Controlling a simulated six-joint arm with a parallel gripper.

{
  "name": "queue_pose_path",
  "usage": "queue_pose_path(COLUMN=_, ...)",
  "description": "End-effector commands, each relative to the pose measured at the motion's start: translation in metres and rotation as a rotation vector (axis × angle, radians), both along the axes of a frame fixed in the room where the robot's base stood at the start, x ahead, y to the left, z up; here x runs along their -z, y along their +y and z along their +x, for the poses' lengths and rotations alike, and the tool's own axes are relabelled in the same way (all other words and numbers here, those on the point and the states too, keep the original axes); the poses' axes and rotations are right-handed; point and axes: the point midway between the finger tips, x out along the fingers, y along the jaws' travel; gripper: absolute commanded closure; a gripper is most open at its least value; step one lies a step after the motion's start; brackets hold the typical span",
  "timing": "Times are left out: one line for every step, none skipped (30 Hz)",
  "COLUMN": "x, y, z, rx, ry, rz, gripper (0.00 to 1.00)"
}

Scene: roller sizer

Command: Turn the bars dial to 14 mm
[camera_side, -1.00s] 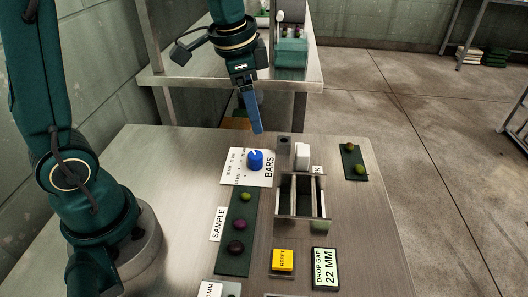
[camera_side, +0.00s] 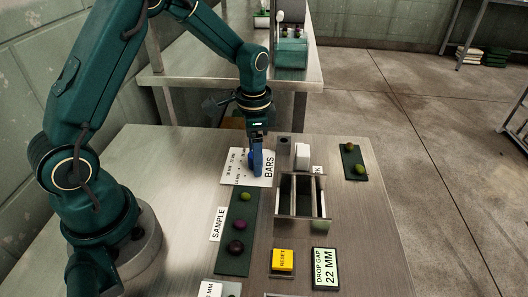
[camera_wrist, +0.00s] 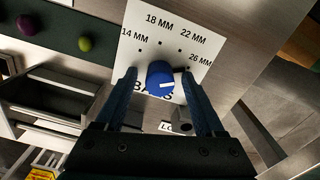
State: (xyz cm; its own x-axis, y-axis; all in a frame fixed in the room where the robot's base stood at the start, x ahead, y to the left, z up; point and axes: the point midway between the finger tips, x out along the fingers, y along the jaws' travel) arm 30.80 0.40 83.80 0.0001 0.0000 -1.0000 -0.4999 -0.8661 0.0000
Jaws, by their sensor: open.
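The bars dial (camera_wrist: 158,76) is a round blue knob on a white card (camera_wrist: 143,22) marked 14, 18, 22 and 26 MM. In the wrist view, a white line on the knob lies toward its right side, roughly the 26 MM side; the exact mark is hard to tell. My gripper (camera_wrist: 164,88) is open, with one finger on each side of the knob and gaps showing. In the side view my gripper (camera_side: 255,162) points down over the card and mostly hides the knob. The drop gap display (camera_side: 325,267) reads 22 MM.
A slotted frame with bars (camera_side: 301,196) stands right of the card. A dark green sample strip (camera_side: 236,262) with several olives lies in front. A yellow reset button (camera_side: 283,260) and a small green tray (camera_side: 349,152) with olives are nearby.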

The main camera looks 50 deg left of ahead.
Motion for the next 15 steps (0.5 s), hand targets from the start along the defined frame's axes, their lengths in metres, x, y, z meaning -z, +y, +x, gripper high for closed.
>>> queue_pose_path(x=0.0005, y=0.0, z=-0.0001, rx=0.0, ry=0.0, rz=0.0, gripper=0.29)
queue_pose_path(x=0.0004, y=0.0, z=-0.0001, rx=0.0, ry=0.0, rz=0.0, gripper=0.29)
queue_pose_path(x=0.0003, y=0.0, z=-0.0001, rx=0.0, ry=0.0, rz=0.0, gripper=0.29)
queue_pose_path(x=0.0003, y=-0.0001, z=0.0, rx=0.0, ry=0.0, rz=0.0, gripper=0.29)
queue_pose_path(x=0.0002, y=0.0, z=-0.0001, rx=0.0, ry=0.0, rz=0.0, gripper=0.29)
queue_pose_path(x=0.0002, y=0.0, z=-0.0001, rx=0.0, ry=0.0, rz=0.0, gripper=0.33)
queue_pose_path(x=0.0001, y=0.0, z=-0.0001, rx=0.0, ry=0.0, rz=0.0, gripper=0.44)
queue_pose_path(x=0.0001, y=-0.0001, z=0.0, rx=0.0, ry=0.0, rz=0.0, gripper=0.56)
queue_pose_path(x=0.0001, y=0.0, z=-0.0001, rx=0.0, ry=0.0, rz=0.0, gripper=0.71)
queue_pose_path(x=0.0, y=-0.0001, z=0.0, rx=0.0, ry=0.0, rz=0.0, gripper=0.83)
queue_pose_path(x=0.0, y=0.0, z=-0.0001, rx=0.0, ry=0.0, rz=0.0, gripper=0.94)
queue_pose_path(x=0.0, y=0.0, z=-0.0001, rx=0.0, ry=0.0, rz=0.0, gripper=1.0)
queue_pose_path(x=-0.0001, y=-0.0001, z=-0.0001, rx=0.0, ry=0.0, rz=0.0, gripper=1.0)
queue_pose_path(x=-0.0001, y=0.0, z=-0.0001, rx=0.0, ry=0.0, rz=0.0, gripper=1.0)
queue_pose_path(x=-0.0001, y=0.0, z=0.0, rx=-0.001, ry=0.0, rz=0.0, gripper=1.0)
